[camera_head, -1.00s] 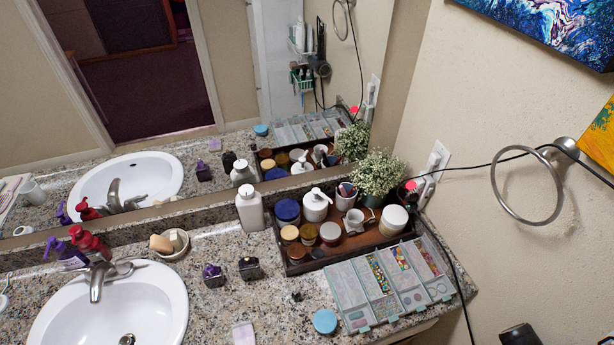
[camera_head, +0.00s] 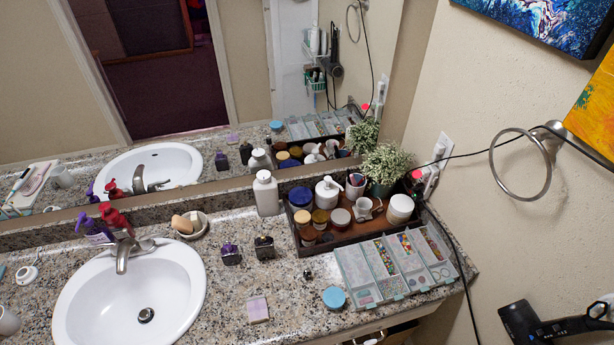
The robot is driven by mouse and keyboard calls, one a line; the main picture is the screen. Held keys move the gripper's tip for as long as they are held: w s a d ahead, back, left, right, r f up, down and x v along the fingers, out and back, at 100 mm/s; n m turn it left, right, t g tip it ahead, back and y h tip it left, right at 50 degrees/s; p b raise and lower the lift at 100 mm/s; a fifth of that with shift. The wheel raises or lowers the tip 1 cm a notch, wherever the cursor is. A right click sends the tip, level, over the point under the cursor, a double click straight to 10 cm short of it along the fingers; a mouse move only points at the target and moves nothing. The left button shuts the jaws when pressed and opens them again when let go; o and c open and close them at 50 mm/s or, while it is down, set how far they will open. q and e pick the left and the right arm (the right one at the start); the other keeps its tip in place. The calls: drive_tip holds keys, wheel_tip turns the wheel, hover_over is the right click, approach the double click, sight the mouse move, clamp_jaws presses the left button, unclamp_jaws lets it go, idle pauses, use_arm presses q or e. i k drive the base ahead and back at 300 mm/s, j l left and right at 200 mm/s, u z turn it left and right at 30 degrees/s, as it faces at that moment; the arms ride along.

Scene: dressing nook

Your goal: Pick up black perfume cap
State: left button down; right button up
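A small dark cap (camera_head: 308,273) lies on the granite counter, left of the pale organizer cases and above the round blue container. It is too small to make out in detail. A dark square perfume bottle (camera_head: 264,248) stands to its left. A second bottle with a purple top (camera_head: 231,255) stands further left.
A wooden tray (camera_head: 345,239) with several jars stands behind the cap. Pale organizer cases (camera_head: 361,280) lie to its right. A blue round container (camera_head: 334,298) and a pinkish square (camera_head: 257,309) lie in front. The sink (camera_head: 90,300) is left.

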sight(307, 274)
drive_tip(key=i+l+u, duration=0.2)
drive_tip(key=i+u, duration=0.15)
drive_tip(key=i+l+u, duration=0.7)
drive_tip(key=k+j, duration=0.1)
